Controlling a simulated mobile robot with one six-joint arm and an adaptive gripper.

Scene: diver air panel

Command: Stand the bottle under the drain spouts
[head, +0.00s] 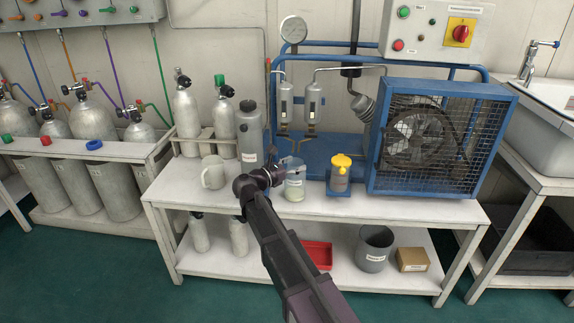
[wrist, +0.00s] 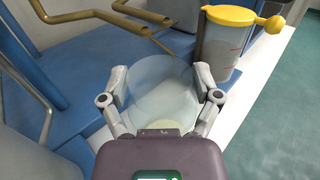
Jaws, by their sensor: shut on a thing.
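My gripper (head: 282,176) (wrist: 161,80) is shut around a clear bottle (head: 295,182) with a pale liquid low inside and a white label. The bottle looks upright; it also shows between the fingers in the wrist view (wrist: 160,92). I cannot tell whether its base touches the bench. The drain spouts (head: 296,142) hang under two small metal cylinders, behind and above the bottle. In the wrist view bent brass-coloured spouts (wrist: 128,24) lie beyond the bottle, and it looks in front of them. My wrist hides part of the bottle.
A yellow-topped cup (head: 340,172) (wrist: 228,45) stands close right of the bottle. A grey canister (head: 249,140) and a white mug (head: 213,172) stand to the left. The caged fan (head: 420,140) is at the right. The white bench (head: 410,208) is bare along its front.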

